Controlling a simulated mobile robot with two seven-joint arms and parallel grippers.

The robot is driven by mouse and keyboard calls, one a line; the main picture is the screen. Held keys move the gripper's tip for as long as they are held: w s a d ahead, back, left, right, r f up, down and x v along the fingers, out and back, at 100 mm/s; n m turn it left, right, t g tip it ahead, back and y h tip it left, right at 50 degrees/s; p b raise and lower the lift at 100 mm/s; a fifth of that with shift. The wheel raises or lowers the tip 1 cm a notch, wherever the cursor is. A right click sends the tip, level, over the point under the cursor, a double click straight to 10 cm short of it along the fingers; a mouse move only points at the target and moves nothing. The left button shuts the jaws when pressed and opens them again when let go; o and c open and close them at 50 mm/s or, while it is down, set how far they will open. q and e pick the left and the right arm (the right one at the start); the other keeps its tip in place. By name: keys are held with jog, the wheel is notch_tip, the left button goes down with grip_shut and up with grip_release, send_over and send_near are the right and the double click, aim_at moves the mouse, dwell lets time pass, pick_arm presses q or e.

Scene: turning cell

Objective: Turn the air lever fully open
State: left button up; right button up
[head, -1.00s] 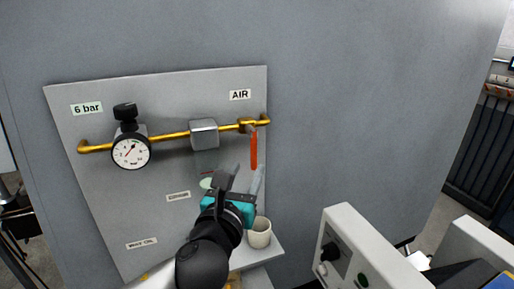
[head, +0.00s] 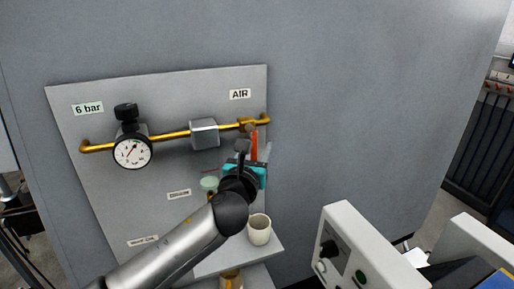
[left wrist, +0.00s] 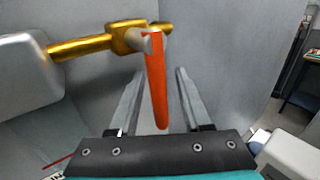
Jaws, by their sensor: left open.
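The air lever (head: 254,143) is a red-orange handle hanging straight down from the brass valve (head: 247,125) below the AIR label (head: 240,94). In the left wrist view the lever (left wrist: 157,85) hangs from the brass valve body (left wrist: 128,39), across the pipe. My left gripper (head: 254,158) is at the lever's lower part, partly hiding it. In the left wrist view my left gripper (left wrist: 155,100) is open, with one finger on each side of the lever and a gap on both sides. My right gripper is not in view.
The brass pipe carries a grey block (head: 204,134) and a pressure gauge (head: 132,152) to the left of the valve. A cream cup (head: 259,229) stands on a small shelf (head: 268,249) below. A white machine panel (head: 345,250) stands at the lower right. The wall right of the lever is clear.

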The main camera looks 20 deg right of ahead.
pick_arm(q)
grip_shut()
dwell(0.5)
dwell(1.0)
